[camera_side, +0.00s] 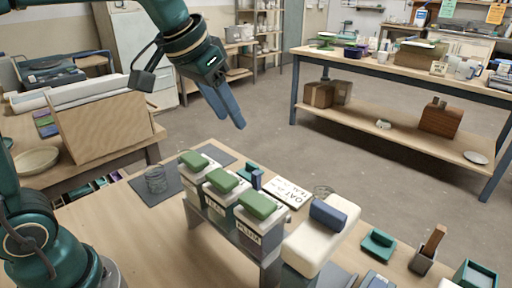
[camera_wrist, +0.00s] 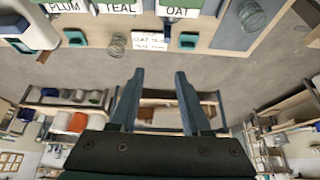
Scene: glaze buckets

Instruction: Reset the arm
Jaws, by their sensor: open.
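My gripper (camera_side: 232,122) is high above the far side of the work table in the side view, fingers pointing down and to the right. In the wrist view, the two blue-grey fingers (camera_wrist: 157,72) stand apart with nothing between them. Three buckets with green lids stand in a row in a grey rack: the plum bucket (camera_side: 250,229), the teal bucket (camera_side: 216,204) and the oat bucket (camera_side: 189,180). Their labels show upside-up at the top of the wrist view, where the oat bucket (camera_wrist: 179,12) is rightmost. My gripper is apart from all of them.
A glass jar (camera_side: 155,180) stands on a dark mat left of the buckets. A printed card (camera_side: 291,193) lies behind them. A cream block with a blue handle (camera_side: 327,216) is at right, beside small green and wooden items. The air around my gripper is clear.

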